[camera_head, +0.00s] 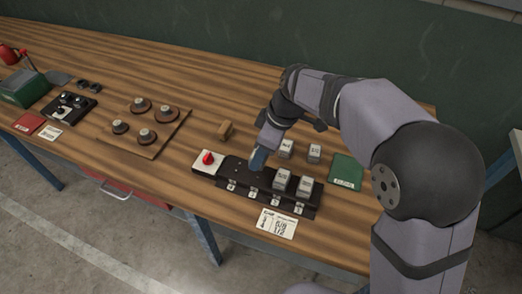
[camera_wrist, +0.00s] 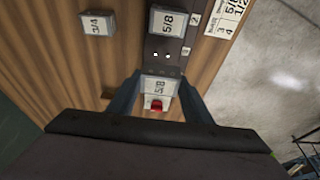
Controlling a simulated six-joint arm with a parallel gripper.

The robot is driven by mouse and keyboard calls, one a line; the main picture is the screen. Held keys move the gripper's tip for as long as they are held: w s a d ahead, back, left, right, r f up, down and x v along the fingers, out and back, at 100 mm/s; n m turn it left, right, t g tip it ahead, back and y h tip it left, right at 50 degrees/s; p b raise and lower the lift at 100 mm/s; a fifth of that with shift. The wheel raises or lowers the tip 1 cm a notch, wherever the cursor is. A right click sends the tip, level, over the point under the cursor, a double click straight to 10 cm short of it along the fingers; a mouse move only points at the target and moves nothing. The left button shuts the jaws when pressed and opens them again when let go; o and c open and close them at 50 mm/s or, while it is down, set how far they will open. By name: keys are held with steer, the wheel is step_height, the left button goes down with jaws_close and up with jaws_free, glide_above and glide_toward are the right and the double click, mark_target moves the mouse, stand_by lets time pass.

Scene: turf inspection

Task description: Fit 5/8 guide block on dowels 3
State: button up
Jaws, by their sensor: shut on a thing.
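My gripper (camera_wrist: 159,92) is shut on a grey block with a white top marked 5/8 (camera_wrist: 158,85), its fingers on either side. In the head view my gripper (camera_head: 257,163) is over the left part of the dark fixture (camera_head: 240,177), and the held block is largely hidden. Two small pale dowels (camera_wrist: 163,55) show on the fixture beside the tag 3 (camera_wrist: 185,51), just above the held block in the wrist view. The held block is apart from them in that picture; its height cannot be told.
Two blocks (camera_head: 281,180) (camera_head: 304,187) stand on the fixture's right half. Two loose blocks (camera_head: 286,149) (camera_head: 315,153) stand behind it. A red button (camera_head: 208,158) on a white box is at its left end. A wooden piece (camera_head: 225,130) and a green pad (camera_head: 346,171) lie nearby.

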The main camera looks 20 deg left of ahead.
steer(key=shift+f+b, duration=1.7)
steer(key=shift+f, duration=0.7)
steer(key=shift+f+b, duration=0.8)
steer(key=shift+f, duration=0.3)
steer(key=o, duration=1.2)
steer(key=shift+o, duration=0.2)
steer(key=shift+b+v, duration=0.4)
steer(key=shift+v, duration=3.25)
